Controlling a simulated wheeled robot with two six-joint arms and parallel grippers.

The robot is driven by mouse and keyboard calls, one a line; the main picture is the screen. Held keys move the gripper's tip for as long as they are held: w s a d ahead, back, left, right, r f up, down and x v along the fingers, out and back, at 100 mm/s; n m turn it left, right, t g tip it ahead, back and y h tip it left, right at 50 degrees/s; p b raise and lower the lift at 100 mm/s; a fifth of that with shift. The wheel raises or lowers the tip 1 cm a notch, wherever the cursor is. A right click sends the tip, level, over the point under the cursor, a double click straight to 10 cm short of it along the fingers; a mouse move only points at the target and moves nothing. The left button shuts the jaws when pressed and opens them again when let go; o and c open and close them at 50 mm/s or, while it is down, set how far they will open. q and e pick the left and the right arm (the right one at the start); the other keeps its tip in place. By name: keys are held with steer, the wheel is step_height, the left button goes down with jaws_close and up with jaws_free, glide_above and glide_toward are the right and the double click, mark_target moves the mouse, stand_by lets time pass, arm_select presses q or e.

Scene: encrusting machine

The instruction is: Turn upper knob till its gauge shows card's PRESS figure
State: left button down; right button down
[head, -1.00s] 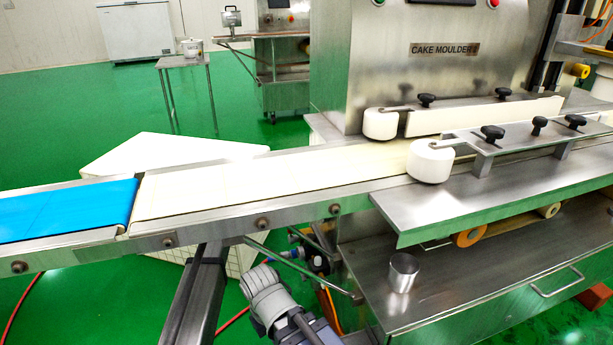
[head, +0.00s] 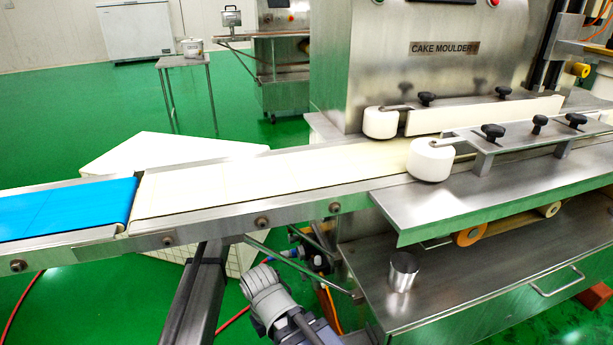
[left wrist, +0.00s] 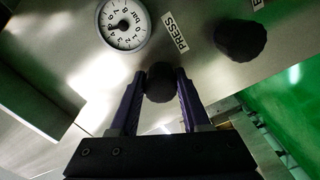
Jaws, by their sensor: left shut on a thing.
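In the left wrist view my left gripper (left wrist: 160,84) is shut on a round black knob (left wrist: 160,76), with one purple finger on each side. A round white gauge (left wrist: 124,24) marked "bar" is beside this knob at the upper left. It appears turned in the picture, and its needle reading is too small to tell surely. A white PRESS label (left wrist: 175,32) is on the metal panel near the gauge. A second black knob (left wrist: 240,38) is to the right, apart from the gripper. In the head view the left gripper's fingers are hidden. The card is not in view.
In the head view a conveyor with a blue belt (head: 60,210) and a cream belt (head: 240,185) runs above my left arm. A metal cup (head: 403,271) stands on a steel cabinet top (head: 460,270). Green floor is open at the left.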

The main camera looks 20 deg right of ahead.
arm_select(q)
steer(key=shift+s+m, duration=0.1)
steer(key=shift+m, duration=0.4)
steer(key=c, duration=0.7)
jaws_free()
steer(key=shift+o, duration=0.2)
steer(key=a, duration=0.8)
steer(key=shift+s, duration=0.1)
